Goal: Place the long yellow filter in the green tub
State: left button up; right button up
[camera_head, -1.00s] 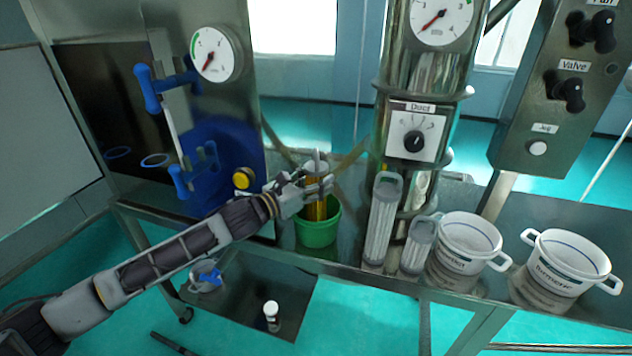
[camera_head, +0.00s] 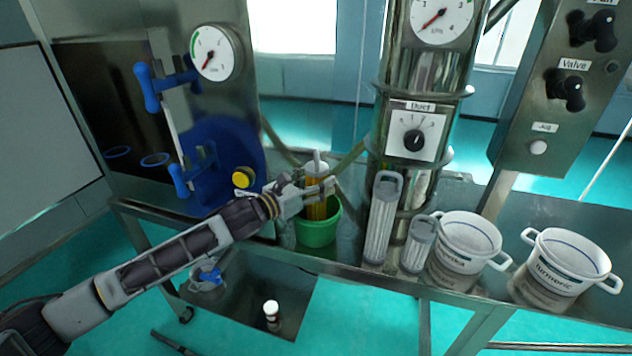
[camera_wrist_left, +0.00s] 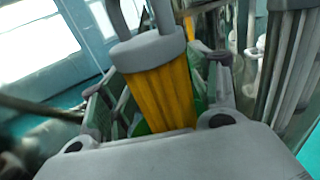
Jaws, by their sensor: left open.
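The long yellow filter (camera_head: 316,205) stands roughly upright with its lower end inside the green tub (camera_head: 318,234), and its grey cap and handle rise above the rim. In the left wrist view the yellow filter (camera_wrist_left: 160,95) shows large between the fingers, with a bit of another yellow piece behind it. My left gripper (camera_head: 312,188) is open around the upper part of the filter, just above the tub. In the left wrist view its fingers (camera_wrist_left: 150,100) are spread to either side of the filter. My right gripper is not in view.
A tall clear-white filter (camera_head: 381,220) and a short one (camera_head: 418,246) stand right of the tub. Two white tubs (camera_head: 468,243) (camera_head: 568,264) stand farther right. The steel duct column (camera_head: 412,70) and the blue-handled machine (camera_head: 215,160) flank the green tub.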

aim_at(307, 185)
pick_arm(q)
jog(key=shift+a+r, duration=0.1)
jog(key=shift+v, duration=0.8)
jog(key=shift+b+v, duration=0.35)
jog(key=shift+v, duration=1)
jog(key=shift+s+a, duration=0.15)
jog(key=shift+s, duration=0.1)
jog(key=shift+v, duration=1.25)
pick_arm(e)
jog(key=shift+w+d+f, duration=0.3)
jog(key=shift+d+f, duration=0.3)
